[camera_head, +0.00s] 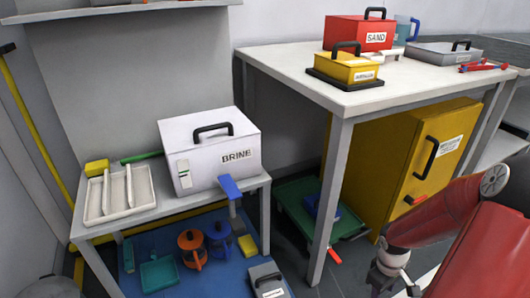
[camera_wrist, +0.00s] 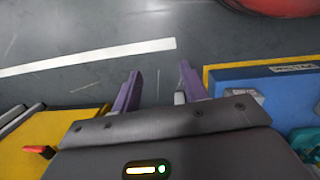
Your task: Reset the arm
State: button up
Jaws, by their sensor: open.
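My gripper (camera_wrist: 158,88) shows in the wrist view with its two purple-grey fingers apart. Nothing is between the fingers, and they point over bare grey floor with a white line. In the head view my red arm is at the lower right, and the gripper itself cannot be made out there.
A white table (camera_head: 290,75) holds a red SAND box (camera_head: 345,32), a yellow box (camera_head: 347,71) and a grey case (camera_head: 428,54). A lower table (camera_head: 115,227) holds a white BRINE box (camera_head: 210,135) and a tray (camera_head: 143,205). A yellow cabinet (camera_head: 400,150) stands near my arm.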

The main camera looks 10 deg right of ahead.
jog(key=a+r+m+h+p, duration=0.1)
jog(key=a+r, duration=0.1)
jog(key=r, duration=0.5)
jog(key=a+r+m+h+p, duration=0.1)
jog(key=a+r, duration=0.2)
jog(key=r, duration=0.4)
jog(key=s+a+r+m+t+y+p, duration=0.1)
jog(key=s+a+r+t, duration=0.2)
jog(key=a+r, duration=0.5)
jog(key=s+a+r+m+t+y+p, duration=0.1)
jog(key=s+a+r+t+y+p, duration=0.1)
jog(key=a+r, duration=0.6)
notch_tip(320, 180, up, 3)
jog(key=s+t, duration=0.1)
jog(key=s, duration=0.1)
jog(key=shift+s+a+r+m, duration=0.15)
jog(key=shift+s+m, duration=0.2)
jog(key=shift+m, duration=0.05)
